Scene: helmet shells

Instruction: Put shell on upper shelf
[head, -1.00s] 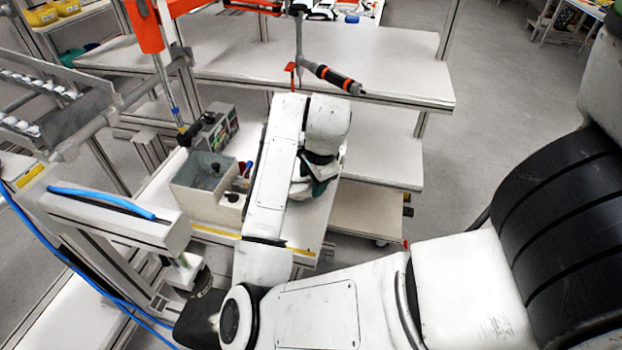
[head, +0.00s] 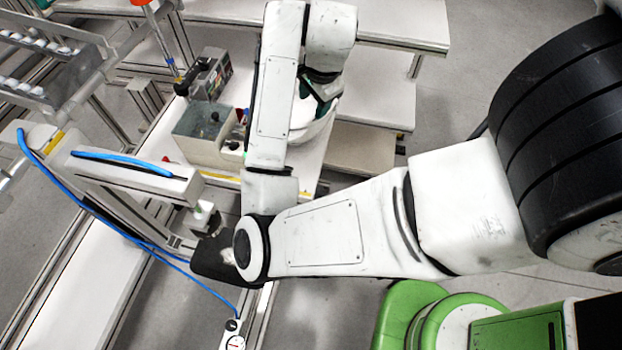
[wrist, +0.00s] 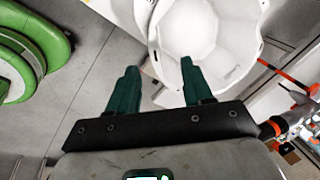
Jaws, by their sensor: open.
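A white helmet shell (head: 318,126) stands on the workbench in the head view, partly hidden by my arm. In the wrist view the shell (wrist: 208,42) shows its hollow inside. My gripper (wrist: 158,72) is open, with green fingers. One finger overlaps the shell's inside and the other lies outside its rim, so the rim runs between them in the picture. I cannot tell whether they touch it. In the head view my gripper (head: 322,88) is at the shell, mostly hidden by my arm. The upper shelf (head: 400,28) is a white board behind, at the top.
A grey open box (head: 200,135) and a small device (head: 208,75) stand on the bench left of my arm. Lower white shelves (head: 378,95) lie under the upper one. A metal frame with a blue hose (head: 125,163) stands at the left. Bare floor is at the right.

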